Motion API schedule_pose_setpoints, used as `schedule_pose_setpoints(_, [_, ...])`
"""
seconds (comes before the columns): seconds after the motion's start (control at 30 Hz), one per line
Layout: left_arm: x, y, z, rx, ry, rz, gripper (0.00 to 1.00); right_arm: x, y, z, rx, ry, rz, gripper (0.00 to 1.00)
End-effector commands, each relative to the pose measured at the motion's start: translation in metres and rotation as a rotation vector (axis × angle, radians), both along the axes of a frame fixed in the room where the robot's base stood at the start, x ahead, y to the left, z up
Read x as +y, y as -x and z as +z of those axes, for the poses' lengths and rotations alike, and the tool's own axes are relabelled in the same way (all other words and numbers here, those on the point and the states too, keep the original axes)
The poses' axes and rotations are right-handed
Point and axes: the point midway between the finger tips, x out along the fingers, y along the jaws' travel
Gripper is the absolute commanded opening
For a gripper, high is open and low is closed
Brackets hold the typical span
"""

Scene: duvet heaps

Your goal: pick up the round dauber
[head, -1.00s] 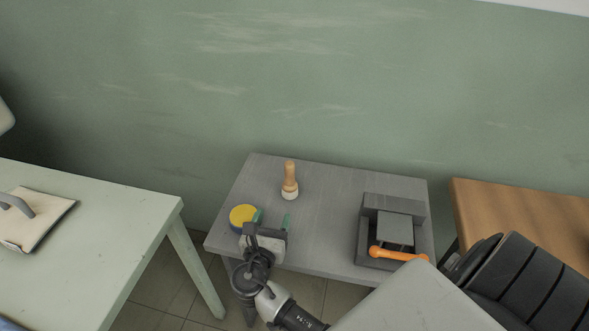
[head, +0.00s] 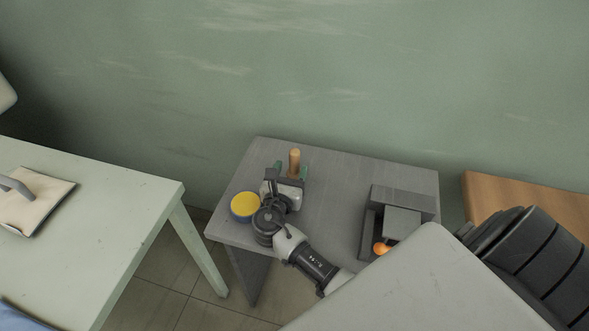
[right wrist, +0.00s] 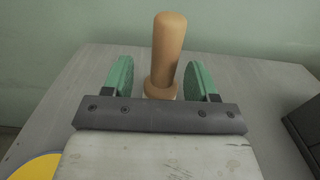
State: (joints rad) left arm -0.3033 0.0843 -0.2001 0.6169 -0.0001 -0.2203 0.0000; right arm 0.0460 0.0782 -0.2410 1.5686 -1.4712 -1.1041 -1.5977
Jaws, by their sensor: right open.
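The round dauber (head: 294,161), with a tan wooden handle, stands upright on the grey table (head: 339,188). Its white base is hidden behind my right gripper in the head view. In the right wrist view the dauber's handle (right wrist: 167,52) rises between the two green finger pads, with a gap on each side. My right gripper (head: 291,172) is open at the dauber, its fingers on either side of it; it also shows in the right wrist view (right wrist: 161,80). My left gripper is not in view.
A yellow-topped round tin (head: 245,205) stands left of my right gripper. A grey device (head: 403,206) with an orange handle (head: 381,249) stands at the table's right. A pale green table (head: 120,206) is at left, a wooden one (head: 530,208) at right.

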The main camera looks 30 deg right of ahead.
Motion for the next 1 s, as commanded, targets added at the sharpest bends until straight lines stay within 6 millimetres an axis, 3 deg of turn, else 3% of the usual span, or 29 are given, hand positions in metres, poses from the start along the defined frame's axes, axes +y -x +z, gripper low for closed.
schedule_pose_setpoints(0.23, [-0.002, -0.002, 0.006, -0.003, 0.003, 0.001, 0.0, -0.031, -0.021, 0.005, -0.001, 0.002, -0.001, 0.58])
schedule_pose_setpoints(0.5, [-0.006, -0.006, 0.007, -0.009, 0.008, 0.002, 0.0, -0.036, -0.025, 0.003, 0.0, 0.0, -0.001, 0.58])
schedule_pose_setpoints(0.87, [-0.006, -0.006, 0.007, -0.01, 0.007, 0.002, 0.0, -0.036, -0.025, 0.003, 0.0, 0.0, 0.0, 0.04])
schedule_pose_setpoints(1.0, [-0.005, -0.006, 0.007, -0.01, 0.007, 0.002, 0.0, -0.036, -0.025, 0.003, 0.0, 0.0, 0.0, 0.04])
